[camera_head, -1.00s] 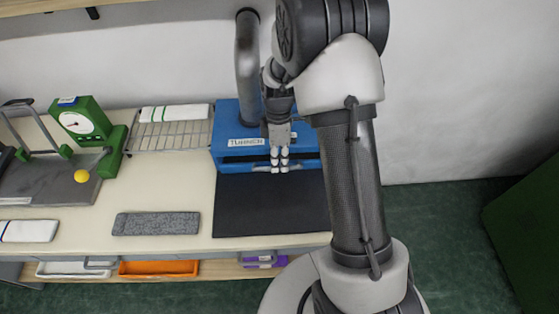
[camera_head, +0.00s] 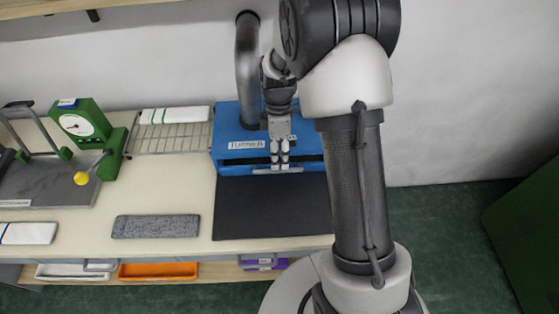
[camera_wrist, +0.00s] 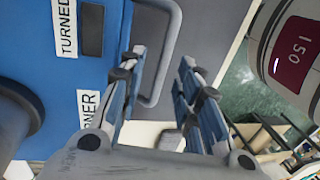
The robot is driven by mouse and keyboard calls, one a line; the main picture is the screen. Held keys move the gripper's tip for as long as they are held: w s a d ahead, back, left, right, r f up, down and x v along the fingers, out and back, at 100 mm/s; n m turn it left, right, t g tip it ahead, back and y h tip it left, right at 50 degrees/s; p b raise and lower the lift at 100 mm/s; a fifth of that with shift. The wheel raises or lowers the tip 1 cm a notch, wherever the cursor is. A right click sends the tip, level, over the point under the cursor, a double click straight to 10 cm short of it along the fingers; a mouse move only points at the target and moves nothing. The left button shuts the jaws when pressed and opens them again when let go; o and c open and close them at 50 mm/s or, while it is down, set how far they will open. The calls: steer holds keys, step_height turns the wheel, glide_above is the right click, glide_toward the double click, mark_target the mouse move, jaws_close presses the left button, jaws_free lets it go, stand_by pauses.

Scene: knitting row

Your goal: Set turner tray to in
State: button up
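The turner (camera_head: 235,137) is a blue box at the back right of the bench, with a grey pipe on top. It also shows in the wrist view (camera_wrist: 60,75) with TURNED and TURNER labels. A dark slot crosses its front. The tray handle (camera_wrist: 170,60), a grey bar, stands out from that front; its thin bar is partly hidden by my fingers in the head view (camera_head: 300,170). My gripper (camera_head: 281,165) points down at the turner's front. In the wrist view its fingers (camera_wrist: 160,80) are apart, with the handle's near end seen between them; contact is not clear.
A dark mat (camera_head: 270,215) lies before the turner. A wire rack (camera_head: 165,140) with a white cloth (camera_head: 175,115), a green dial scale (camera_head: 80,125) and a grey pad (camera_head: 155,226) are to the left. Drawers (camera_head: 160,270) sit below the bench edge.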

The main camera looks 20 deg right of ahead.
steer(key=v, duration=0.9)
steer(key=shift+r, duration=0.1)
steer(key=s+a+r+m+t, duration=0.4)
steer(key=s+r+m, duration=0.3)
steer(key=s+r, duration=0.55)
steer(key=s+a+m+t, duration=0.1)
steer(key=s+m+t, duration=0.1)
steer(key=s+m, duration=0.5)
steer(key=s, duration=0.4)
steer(key=shift+a+r+t+h, duration=0.15)
steer(key=shift+r+t+h, duration=0.25)
steer(key=shift+c, duration=0.5)
